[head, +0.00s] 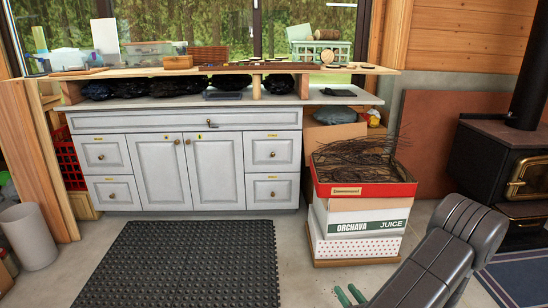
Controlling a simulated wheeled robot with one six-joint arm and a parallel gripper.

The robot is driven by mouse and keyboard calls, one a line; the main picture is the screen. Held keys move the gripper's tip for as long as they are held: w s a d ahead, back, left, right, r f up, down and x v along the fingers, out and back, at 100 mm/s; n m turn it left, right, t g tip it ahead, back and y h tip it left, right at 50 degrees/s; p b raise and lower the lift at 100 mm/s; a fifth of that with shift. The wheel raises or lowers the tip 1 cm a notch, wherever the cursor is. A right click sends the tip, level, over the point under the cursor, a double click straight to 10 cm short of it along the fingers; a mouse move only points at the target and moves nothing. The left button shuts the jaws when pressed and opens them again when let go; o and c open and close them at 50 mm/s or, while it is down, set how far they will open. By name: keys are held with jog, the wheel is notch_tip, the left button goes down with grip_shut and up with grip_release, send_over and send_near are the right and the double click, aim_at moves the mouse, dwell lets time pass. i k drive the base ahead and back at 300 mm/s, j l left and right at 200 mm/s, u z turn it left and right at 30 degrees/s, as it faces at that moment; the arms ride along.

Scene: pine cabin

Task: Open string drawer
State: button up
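A grey cabinet (158,207) stands against the far wall under the window. It has a wide top drawer (150,121), two drawers on the left, an upper (115,162) and a lower (127,199), and two on the right, an upper (285,158) and a lower (285,193). Two teal tips of my gripper (349,296) show at the bottom edge, apart and empty, far from the cabinet; the rest is cut off.
A black rubber mat (180,265) lies before the cabinet. Stacked boxes (360,220) topped with dark twigs stand right of it. A black stove (505,165) is at the right, a white bin (30,238) at the left. The floor over the mat is clear.

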aim_at(265, 151)
jog(key=i+j+z, duration=0.3)
jog(key=i+j, duration=0.85)
jog(key=i, duration=0.3)
jog(key=i+j+z, duration=0.3)
jog(key=i+j, duration=1)
jog(key=j, duration=0.15)
